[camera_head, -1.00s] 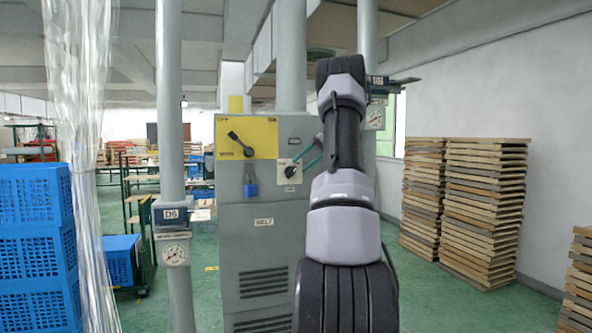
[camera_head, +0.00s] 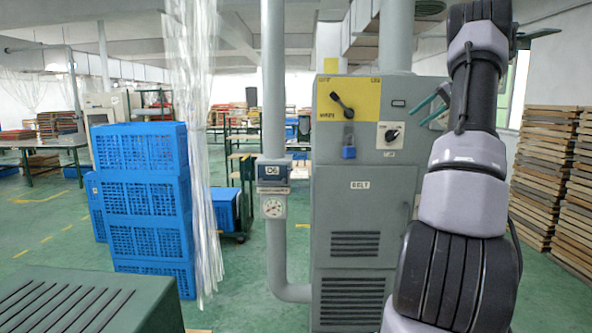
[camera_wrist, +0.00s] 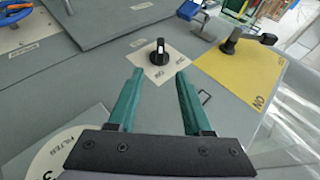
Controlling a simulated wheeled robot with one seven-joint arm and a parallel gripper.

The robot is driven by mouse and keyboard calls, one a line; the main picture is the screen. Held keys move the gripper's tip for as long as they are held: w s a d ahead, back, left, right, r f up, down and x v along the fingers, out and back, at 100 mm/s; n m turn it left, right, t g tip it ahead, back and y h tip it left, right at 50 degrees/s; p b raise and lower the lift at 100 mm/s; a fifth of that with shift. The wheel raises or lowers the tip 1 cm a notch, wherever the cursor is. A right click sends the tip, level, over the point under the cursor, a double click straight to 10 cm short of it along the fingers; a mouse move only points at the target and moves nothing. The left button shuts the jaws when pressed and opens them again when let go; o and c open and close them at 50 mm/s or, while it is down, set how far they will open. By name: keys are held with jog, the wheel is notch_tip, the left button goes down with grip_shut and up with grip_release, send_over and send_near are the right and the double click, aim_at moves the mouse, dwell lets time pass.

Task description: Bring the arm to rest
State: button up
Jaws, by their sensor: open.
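My gripper (camera_head: 432,105) is open and empty, with two teal fingers, to the upper right of a black rotary knob (camera_head: 391,135) on a grey cabinet (camera_head: 360,210). In the wrist view my gripper (camera_wrist: 158,78) points toward the knob (camera_wrist: 160,50) on its cream plate, with a visible gap between. My arm is raised and bent on the right of the head view, hiding the cabinet's right part. A black lever handle (camera_head: 343,105) sits on a yellow plate, with a blue padlock (camera_head: 348,150) below it.
A grey pipe (camera_head: 274,110) with a gauge (camera_head: 273,207) stands left of the cabinet. Stacked blue crates (camera_head: 145,200) and a clear strip curtain (camera_head: 195,150) are farther left. A green ribbed box (camera_head: 90,300) is at lower left. Wooden pallets (camera_head: 545,170) stand at right.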

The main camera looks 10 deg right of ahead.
jog(key=s+a+r+g+h, duration=0.1)
jog(key=s+a+r, duration=0.15)
jog(key=a, duration=0.55)
jog(key=s+a+r+h, duration=0.1)
jog(key=s+a, duration=0.2)
jog(key=a, duration=0.6)
jog(key=s+a+r+g, duration=0.1)
jog(key=s+a+r, duration=0.15)
jog(key=a, duration=0.55)
jog(key=s+a+f+h, duration=0.1)
jog(key=s+a+f, duration=0.2)
jog(key=s+a, duration=0.2)
jog(key=s+a+f+t+h, duration=0.1)
jog(key=s+a+f, duration=0.2)
jog(key=s, duration=0.6)
jog(key=s+a+f+n+t+h, duration=0.1)
jog(key=s+a+f, duration=0.2)
jog(key=s+a, duration=0.4)
jog(key=shift+s+a+f, duration=0.4)
jog(key=shift+a, duration=0.15)
